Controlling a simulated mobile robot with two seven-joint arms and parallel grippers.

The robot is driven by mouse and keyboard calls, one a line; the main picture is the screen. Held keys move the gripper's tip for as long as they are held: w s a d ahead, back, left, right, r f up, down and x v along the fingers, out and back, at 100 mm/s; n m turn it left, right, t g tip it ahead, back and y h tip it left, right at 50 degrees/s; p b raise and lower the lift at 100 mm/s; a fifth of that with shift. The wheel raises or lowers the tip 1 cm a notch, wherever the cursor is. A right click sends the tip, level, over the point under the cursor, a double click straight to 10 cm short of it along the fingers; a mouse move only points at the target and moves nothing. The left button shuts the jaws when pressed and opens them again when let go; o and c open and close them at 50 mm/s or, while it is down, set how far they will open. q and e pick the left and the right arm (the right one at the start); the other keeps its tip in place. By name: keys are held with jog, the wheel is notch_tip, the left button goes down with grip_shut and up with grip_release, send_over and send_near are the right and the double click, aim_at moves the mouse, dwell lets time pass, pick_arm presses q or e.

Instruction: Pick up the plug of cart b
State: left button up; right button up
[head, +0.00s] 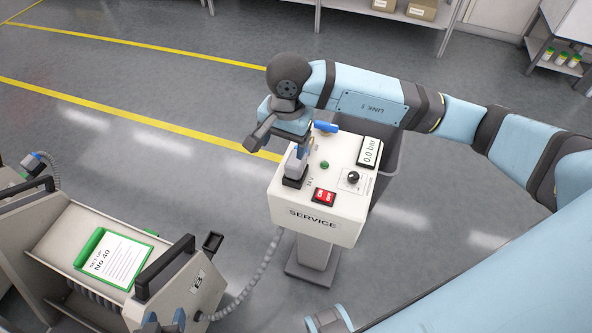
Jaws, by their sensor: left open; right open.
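Cart b (170,295), marked B, stands at the lower left. Its grey corrugated cable (245,290) runs up to the left side of the service stand (318,228) and passes out of sight there. My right gripper (298,152) points down over the stand's top, open. A pale upright piece stands at the black square socket (294,182) under it; I cannot tell plug from finger there. The plug of cart b is not clearly seen. Two blue-grey tips at the bottom edge, over cart b, appear to be my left gripper (164,321), mostly cut off.
The stand's top carries a blue lever (326,127), a red switch (324,196), a black knob (353,178) and a 0.0 bar display (369,152). Open floor with yellow lines lies behind.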

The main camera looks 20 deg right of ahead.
jog(key=w+d+f, duration=0.1)
jog(key=f, duration=0.1)
jog(key=d+f+h, duration=0.1)
jog(key=f, duration=0.1)
jog(key=w+d+f+t+h, duration=0.1)
jog(key=d+f, duration=0.1)
jog(key=shift+w+f, duration=0.35)
jog(key=f, duration=0.3)
jog(key=f+p, duration=0.1)
jog(key=shift+w+d+f, duration=0.25)
jog(key=shift+w+f, duration=0.05)
jog(key=shift+w, duration=0.1)
jog(key=shift+f, duration=0.55)
jog(key=c, duration=1.4)
jog(key=shift+r+b, duration=0.3)
jog(key=shift+r, duration=11.25)
